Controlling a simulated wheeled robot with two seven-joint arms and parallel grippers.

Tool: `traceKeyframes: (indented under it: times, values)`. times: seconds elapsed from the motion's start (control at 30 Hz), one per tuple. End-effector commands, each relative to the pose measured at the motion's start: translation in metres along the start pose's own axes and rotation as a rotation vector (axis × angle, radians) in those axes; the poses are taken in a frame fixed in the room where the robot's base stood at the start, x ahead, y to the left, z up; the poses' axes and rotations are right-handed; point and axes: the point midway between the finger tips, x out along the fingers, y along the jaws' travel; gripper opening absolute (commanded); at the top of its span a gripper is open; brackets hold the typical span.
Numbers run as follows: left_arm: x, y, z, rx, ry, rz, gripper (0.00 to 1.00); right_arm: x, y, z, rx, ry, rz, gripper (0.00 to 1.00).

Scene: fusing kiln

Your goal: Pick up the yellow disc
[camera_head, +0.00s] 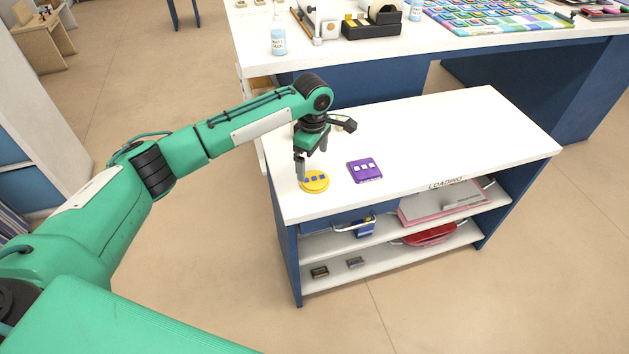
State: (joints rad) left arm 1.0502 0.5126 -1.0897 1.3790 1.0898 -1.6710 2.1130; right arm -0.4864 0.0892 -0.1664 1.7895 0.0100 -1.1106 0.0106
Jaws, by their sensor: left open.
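The yellow disc (315,183) lies flat near the front left edge of the white-topped loading table (440,130). It carries small blue squares on its top. My left gripper (311,168) points down just above the disc, with its fingers spread and nothing between them. One finger overlaps the disc's far left rim in the picture, and I cannot tell whether it touches. My right gripper is not in view.
A purple square tile (364,170) lies on the table just right of the disc. The table's right side is clear. Shelves below hold folders and a red item (430,235). A larger workbench (350,55) with bottles and coloured tiles stands behind.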

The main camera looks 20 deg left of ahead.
Motion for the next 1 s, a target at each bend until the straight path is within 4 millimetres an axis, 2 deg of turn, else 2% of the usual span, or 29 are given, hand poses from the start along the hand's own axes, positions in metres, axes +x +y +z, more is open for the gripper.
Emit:
traceKeyframes:
  times: [0.17,0.5,0.77,0.8,1.0]
  values:
    - [0.012,0.000,0.000,0.001,0.000,0.001,1.00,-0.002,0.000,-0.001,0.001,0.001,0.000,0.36]
    - [0.057,-0.001,-0.002,0.001,0.001,0.000,1.00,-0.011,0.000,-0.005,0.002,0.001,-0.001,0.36]
    - [0.061,-0.001,-0.001,0.002,0.000,0.001,1.00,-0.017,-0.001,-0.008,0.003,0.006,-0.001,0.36]
    - [0.061,-0.001,-0.001,0.002,0.000,0.001,0.98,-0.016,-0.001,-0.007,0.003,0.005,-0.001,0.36]
    - [0.061,-0.001,-0.001,0.002,0.000,0.001,0.59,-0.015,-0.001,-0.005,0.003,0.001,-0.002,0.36]
